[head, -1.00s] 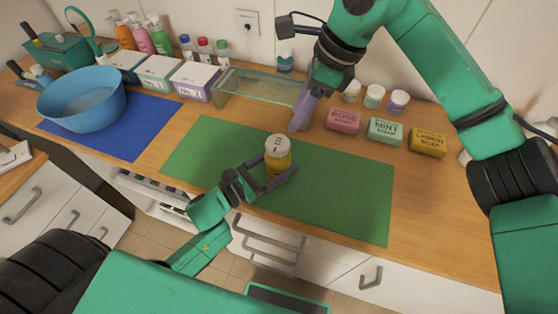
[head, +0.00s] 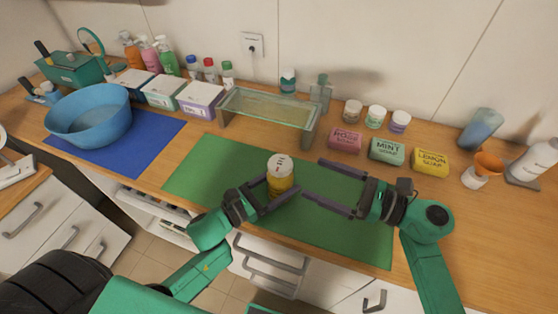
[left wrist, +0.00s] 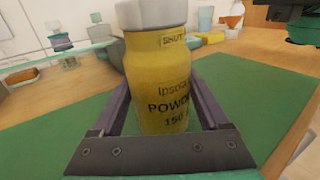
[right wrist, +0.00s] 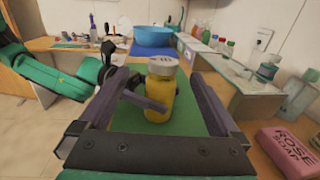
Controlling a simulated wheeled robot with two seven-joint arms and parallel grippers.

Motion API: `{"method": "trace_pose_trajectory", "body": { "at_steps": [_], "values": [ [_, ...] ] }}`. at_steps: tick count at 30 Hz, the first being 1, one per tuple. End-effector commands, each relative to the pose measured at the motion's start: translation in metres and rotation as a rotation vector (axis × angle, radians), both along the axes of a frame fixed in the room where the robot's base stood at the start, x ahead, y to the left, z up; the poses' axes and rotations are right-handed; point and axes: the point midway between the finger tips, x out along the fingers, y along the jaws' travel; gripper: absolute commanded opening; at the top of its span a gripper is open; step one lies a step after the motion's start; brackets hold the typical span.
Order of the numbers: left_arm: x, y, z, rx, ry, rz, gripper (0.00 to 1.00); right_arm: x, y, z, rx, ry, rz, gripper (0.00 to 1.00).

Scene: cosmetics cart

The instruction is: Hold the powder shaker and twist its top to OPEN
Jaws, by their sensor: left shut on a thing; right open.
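The powder shaker (head: 280,183) is a yellow bottle with a white top (head: 280,162). It stands upright over the green mat (head: 215,160); I cannot tell whether its base touches the mat. My left gripper (head: 270,190) is shut on its body from the left. In the left wrist view the shaker (left wrist: 158,85) sits between the fingers, with "POWDER" and "SHUT" lettering facing the camera. My right gripper (head: 315,178) is open and empty, level, to the right of the shaker with fingers pointing at it. In the right wrist view the shaker (right wrist: 160,92) shows ahead between the open fingers.
A glass shelf (head: 268,107) stands behind the mat. Rose soap (head: 345,138), mint soap (head: 388,149) and lemon soap (head: 431,161) lie at its right, with small jars behind. A blue bowl (head: 88,115) is at left. The mat's right part is clear.

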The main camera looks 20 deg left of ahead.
Motion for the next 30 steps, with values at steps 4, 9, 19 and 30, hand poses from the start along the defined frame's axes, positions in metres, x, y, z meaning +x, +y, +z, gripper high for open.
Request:
{"method": "trace_pose_trajectory", "body": {
  "at_steps": [4, 9, 19, 30],
  "values": [
    [0.0, 0.0, 0.0, -0.001, -0.001, 0.0, 0.17, 0.0, -0.011, -0.009, 0.01, 0.0, -0.059, 0.99],
    [0.0, 0.0, 0.0, 0.0, -0.001, 0.0, 0.17, 0.007, 0.014, -0.008, 0.014, -0.001, -0.06, 0.99],
    [0.0, 0.0, 0.0, 0.0, -0.001, 0.0, 0.17, 0.025, 0.091, -0.008, 0.013, 0.002, -0.058, 0.99],
    [0.0, 0.0, 0.0, -0.001, -0.001, 0.0, 0.17, 0.028, 0.105, -0.009, 0.009, 0.002, -0.057, 0.99]
  ]
}}
